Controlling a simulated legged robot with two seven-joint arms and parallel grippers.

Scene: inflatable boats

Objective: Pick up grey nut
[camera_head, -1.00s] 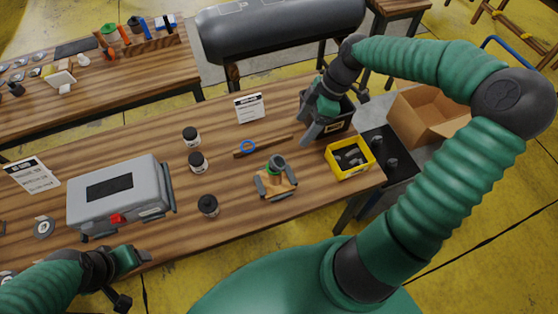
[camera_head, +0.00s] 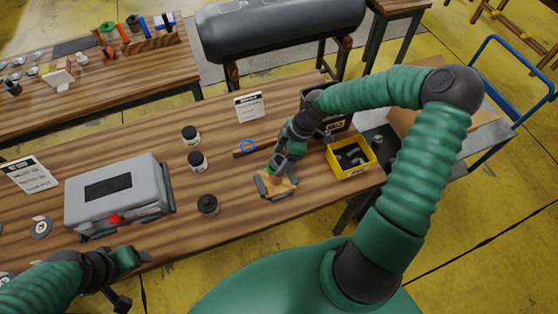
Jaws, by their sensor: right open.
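I cannot single out a grey nut with certainty. A yellow bin (camera_head: 352,172) to the right holds several small grey parts (camera_head: 351,155). My left gripper (camera_head: 131,281) is open and empty near the table's front left edge.
A black bin (camera_head: 339,122) stands behind the yellow one. Dark jars (camera_head: 198,161), a blue ring (camera_head: 248,146), a sign card (camera_head: 248,106) and a grey case (camera_head: 117,194) are on the table (camera_head: 240,215). A cardboard box (camera_head: 402,122) is off its right end.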

